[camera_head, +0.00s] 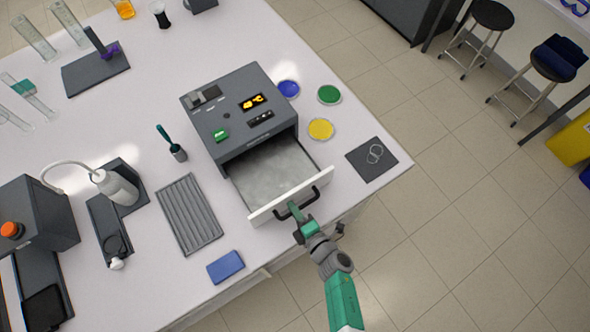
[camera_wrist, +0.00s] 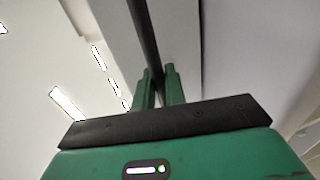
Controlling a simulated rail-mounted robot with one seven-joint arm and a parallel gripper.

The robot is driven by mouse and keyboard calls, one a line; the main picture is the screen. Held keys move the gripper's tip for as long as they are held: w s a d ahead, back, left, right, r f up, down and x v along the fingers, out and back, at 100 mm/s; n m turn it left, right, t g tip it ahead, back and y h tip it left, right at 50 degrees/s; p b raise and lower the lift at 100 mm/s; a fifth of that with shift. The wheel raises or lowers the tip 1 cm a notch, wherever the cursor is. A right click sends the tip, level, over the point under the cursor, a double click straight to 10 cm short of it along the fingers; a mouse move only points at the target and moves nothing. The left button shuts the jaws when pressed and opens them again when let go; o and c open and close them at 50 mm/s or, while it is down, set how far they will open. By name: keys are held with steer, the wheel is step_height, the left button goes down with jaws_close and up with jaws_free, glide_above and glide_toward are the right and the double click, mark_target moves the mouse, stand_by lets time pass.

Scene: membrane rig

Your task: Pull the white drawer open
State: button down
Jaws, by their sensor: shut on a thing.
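The white drawer (camera_head: 262,210) is slid out from the front of a dark grey box-shaped device (camera_head: 240,112). Its grey inner floor shows and looks empty. A black bar handle (camera_head: 313,193) is on its white front panel. My gripper (camera_head: 296,212) is at this handle, with its fingers shut on it. In the wrist view, the two green fingers of my gripper (camera_wrist: 160,84) close around the dark handle bar (camera_wrist: 143,35), with the pale drawer front (camera_wrist: 112,30) beside it. The exact contact is partly hidden in the head view.
A ribbed grey tray (camera_head: 190,213) and a blue block (camera_head: 226,266) lie left of the drawer. Blue, green and yellow dishes (camera_head: 321,129) and a dark square mat (camera_head: 363,165) lie to the right. The floor (camera_head: 450,215) beyond the table edge is clear.

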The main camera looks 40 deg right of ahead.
steer(key=c, duration=1.8)
jaws_free()
steer(key=p+v, duration=0.1)
steer(key=v, duration=0.6)
steer(key=shift+s+r+p, duration=0.15)
steer(key=shift+s+p, duration=0.2)
